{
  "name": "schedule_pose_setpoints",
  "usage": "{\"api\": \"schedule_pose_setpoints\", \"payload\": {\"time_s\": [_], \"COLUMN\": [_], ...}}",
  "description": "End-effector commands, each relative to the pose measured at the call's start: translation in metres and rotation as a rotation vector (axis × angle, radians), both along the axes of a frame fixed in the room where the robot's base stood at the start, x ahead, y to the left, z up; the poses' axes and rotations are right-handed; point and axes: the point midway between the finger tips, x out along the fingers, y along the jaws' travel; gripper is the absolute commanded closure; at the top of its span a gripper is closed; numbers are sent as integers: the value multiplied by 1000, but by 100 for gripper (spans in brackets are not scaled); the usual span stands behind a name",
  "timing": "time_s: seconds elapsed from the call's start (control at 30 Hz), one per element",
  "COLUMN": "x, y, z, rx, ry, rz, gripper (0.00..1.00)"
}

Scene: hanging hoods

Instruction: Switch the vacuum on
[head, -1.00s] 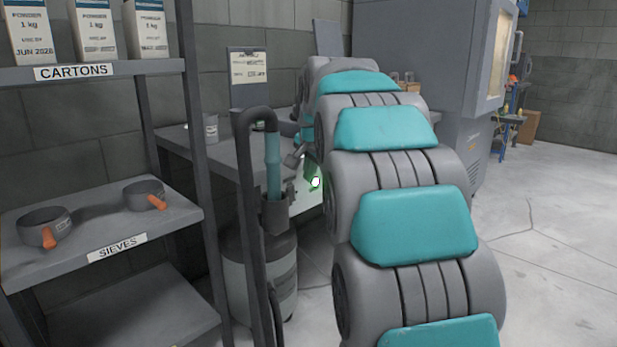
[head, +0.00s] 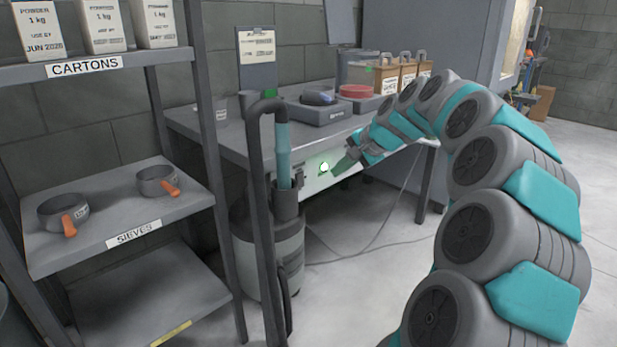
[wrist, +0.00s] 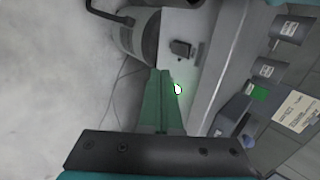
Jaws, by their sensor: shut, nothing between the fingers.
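The vacuum (head: 268,250) is a grey canister on the floor left of the workbench, with a dark hose and tube in front of it. Its body shows at the top of the wrist view (wrist: 138,35). A bright white spot with a green rim (head: 324,167) shows against the pale panel (head: 312,183) under the bench top; it shows also in the wrist view (wrist: 177,89). My gripper (head: 338,168) is shut and empty, just right of this spot. In the wrist view its green fingers (wrist: 160,72) lie together, just left of the spot. Whether they touch anything, I cannot tell.
A dark box (wrist: 183,50) sits on the panel in the wrist view. A shelf rack (head: 120,215) with sieves stands left. A cable (head: 375,240) crosses the floor beneath the bench.

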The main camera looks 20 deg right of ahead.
Motion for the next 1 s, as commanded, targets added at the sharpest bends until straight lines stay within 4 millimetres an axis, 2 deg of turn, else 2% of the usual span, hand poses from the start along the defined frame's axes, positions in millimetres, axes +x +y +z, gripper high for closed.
{"api": "schedule_pose_setpoints", "payload": {"time_s": [0.47,0.67,1.0], "x": [3,22,65], "y": [1,9,25], "z": [-5,-24,-74], "rx": [5,6,6], "ry": [0,0,1], "rz": [2,3,3], "gripper": [100,100,100]}}
